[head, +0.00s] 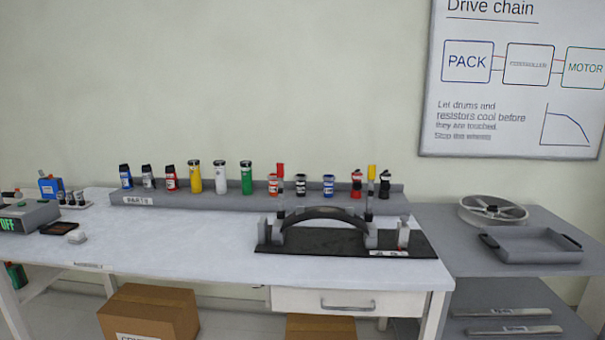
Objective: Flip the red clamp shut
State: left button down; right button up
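The red clamp (281,170) shows in the head view as an upright dark lever with a red tip. It stands at the left end of the chassis rig, a black base plate (330,246) with a dark curved piece (325,213) resting across grey supports. A similar clamp with a yellow tip (371,172) stands upright at the right end of the curved piece. The foot of the red clamp is small and partly lost against the rig and the shelf behind. Neither of my grippers is in view.
Behind the rig, a grey parts shelf (165,199) holds several coloured cylinders. A side table at right bears a grey tray (535,254) and a round wheel (493,209). Cardboard boxes (150,313) stand below.

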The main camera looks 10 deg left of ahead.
aim_at(281, 173)
jog(key=j+z, duration=0.85)
jog(key=j, duration=0.55)
jog(key=k+j, duration=0.1)
jog(key=j, duration=0.55)
jog(key=j+z, duration=0.15)
jog(key=j, duration=0.5)
jog(key=k, duration=0.05)
